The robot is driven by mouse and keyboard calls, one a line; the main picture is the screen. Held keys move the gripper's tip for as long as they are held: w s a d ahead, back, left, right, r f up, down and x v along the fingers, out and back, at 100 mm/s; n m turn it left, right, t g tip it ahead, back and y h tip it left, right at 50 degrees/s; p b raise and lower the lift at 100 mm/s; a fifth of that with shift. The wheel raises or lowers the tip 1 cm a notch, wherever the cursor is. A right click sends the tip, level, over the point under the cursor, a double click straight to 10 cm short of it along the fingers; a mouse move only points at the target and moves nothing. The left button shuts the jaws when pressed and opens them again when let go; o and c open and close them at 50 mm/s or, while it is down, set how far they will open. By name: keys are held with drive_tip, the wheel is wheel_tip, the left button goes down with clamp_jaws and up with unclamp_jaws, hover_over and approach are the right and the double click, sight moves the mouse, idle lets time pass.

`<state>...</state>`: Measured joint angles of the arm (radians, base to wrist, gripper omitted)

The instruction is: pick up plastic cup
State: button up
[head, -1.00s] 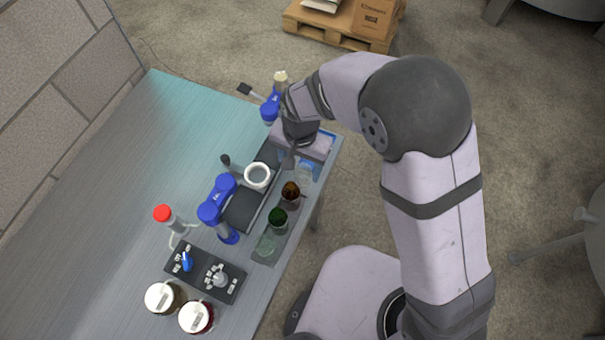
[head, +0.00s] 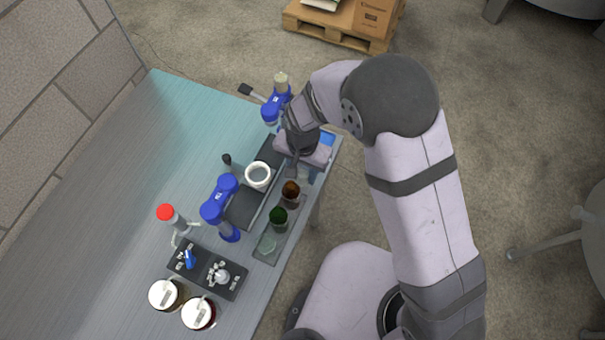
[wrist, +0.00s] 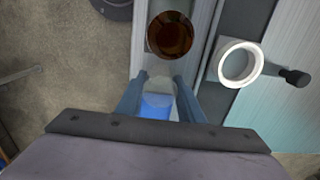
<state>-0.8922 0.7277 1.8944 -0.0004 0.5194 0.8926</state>
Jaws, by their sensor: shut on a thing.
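My gripper (head: 295,168) is at the far end of a row of glasses, over the table's right edge. In the wrist view its two fingers (wrist: 160,78) are apart with a clear, see-through plastic cup (wrist: 159,87) between them. The cup's outline is faint, and blue shows through or behind it. In the head view the gripper and wrist largely hide the cup. I cannot tell how far it is off the surface.
A brown glass (head: 290,190), a green glass (head: 278,216) and a clear glass (head: 267,243) line a narrow tray (head: 263,258). A white ring (head: 258,175) sits on a dark device beside them.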

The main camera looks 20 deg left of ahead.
wheel_tip(320, 180, up, 10)
drive_tip(key=b, duration=0.3)
drive_tip(key=s+a+p, duration=0.4)
drive_tip(key=a+p, duration=0.3)
drive_tip(key=a, duration=0.4)
drive_tip(key=shift+s, duration=0.2)
drive_tip(key=shift+f, duration=0.2)
drive_tip(key=shift+f+b, duration=1.3)
drive_tip(key=shift+f, duration=0.6)
drive_tip(key=shift+f+b, duration=0.5)
drive_tip(key=shift+f, duration=0.6)
idle(0.7)
drive_tip(key=shift+f, duration=0.35)
drive_tip(key=shift+f, duration=0.1)
idle(0.5)
